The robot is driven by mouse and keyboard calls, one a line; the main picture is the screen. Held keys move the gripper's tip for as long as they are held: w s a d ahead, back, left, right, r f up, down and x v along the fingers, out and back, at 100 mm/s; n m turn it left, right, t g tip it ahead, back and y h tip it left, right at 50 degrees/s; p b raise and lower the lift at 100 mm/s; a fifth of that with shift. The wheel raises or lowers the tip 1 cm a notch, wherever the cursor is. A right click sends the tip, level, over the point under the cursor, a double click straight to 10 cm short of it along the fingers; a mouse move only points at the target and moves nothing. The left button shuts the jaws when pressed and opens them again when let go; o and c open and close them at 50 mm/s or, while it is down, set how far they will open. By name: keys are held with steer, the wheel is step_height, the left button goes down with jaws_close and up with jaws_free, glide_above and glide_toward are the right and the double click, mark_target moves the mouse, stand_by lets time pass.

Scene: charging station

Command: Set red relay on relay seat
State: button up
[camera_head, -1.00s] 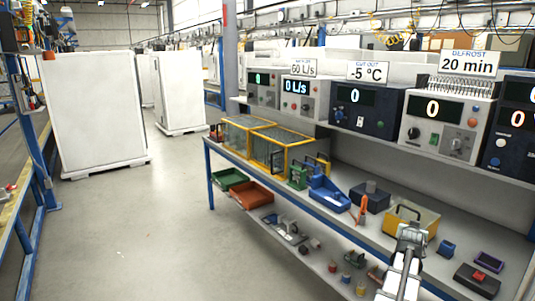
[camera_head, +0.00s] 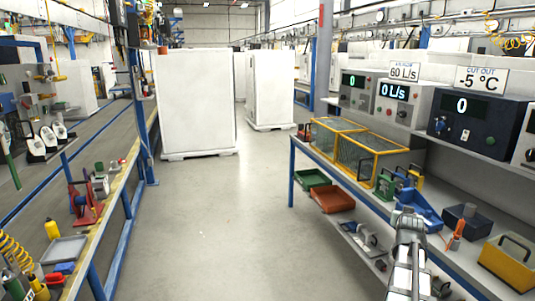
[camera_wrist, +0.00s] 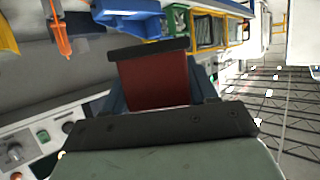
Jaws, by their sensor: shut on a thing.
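The red relay, a red block with a dark flat plate across one end (camera_wrist: 153,80), is held in my gripper (camera_wrist: 157,88) in the wrist view. The jaws are shut on it, with dark fingers at its sides. In the head view my gripper (camera_head: 408,215) is at the lower right, in front of the right-hand bench's edge. The relay cannot be made out there. I cannot pick out the relay seat for certain in either view.
The right bench holds a blue bin (camera_head: 418,207), an orange-handled tool (camera_head: 456,234), a yellow box (camera_head: 510,262) and yellow-framed cages (camera_head: 372,157). A left bench carries a red stand (camera_head: 84,205) and a grey tray (camera_head: 64,249). The floor (camera_head: 235,220) between is clear.

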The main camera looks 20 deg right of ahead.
steer(key=w+a+r+n+t+y, duration=0.1)
steer(key=w+a+r+y, duration=0.1)
steer(key=w+a, duration=0.5)
steer(key=w+a+r+n+t+y, duration=0.1)
steer(key=w+a+n, duration=0.15)
steer(key=a, duration=0.85)
steer(key=w+a+r+n+t+y, duration=0.1)
steer(key=w+a+r+y, duration=0.1)
steer(key=w+a, duration=0.5)
steer(key=w+a+r+n+y, duration=0.2)
steer(key=a+n+y, duration=0.2)
steer(key=a, duration=2.4)
steer(key=s+d+f+m+g+h, duration=0.1)
steer(key=s+d+f+m+h, duration=0.3)
steer(key=d, duration=1.2)
steer(key=s+d+m+g+h, duration=0.1)
steer(key=s+d, duration=0.4)
steer(key=d, duration=1.1)
steer(key=s+d+f+m+h, duration=0.25)
steer(key=s+d, duration=0.25)
steer(key=d, duration=1)
steer(key=s+d+f+m+g+h, duration=0.2)
steer(key=s+d+m+g, duration=0.3)
steer(key=s+d, duration=1.2)
steer(key=s+d+f+m+g+h, duration=0.3)
steer(key=s+d+f+m+g, duration=0.2)
steer(key=s+d, duration=1.3)
steer(key=shift+s+d+g+h, duration=0.2)
steer(key=shift+s+g+h, duration=0.25)
steer(key=shift+s, duration=3)
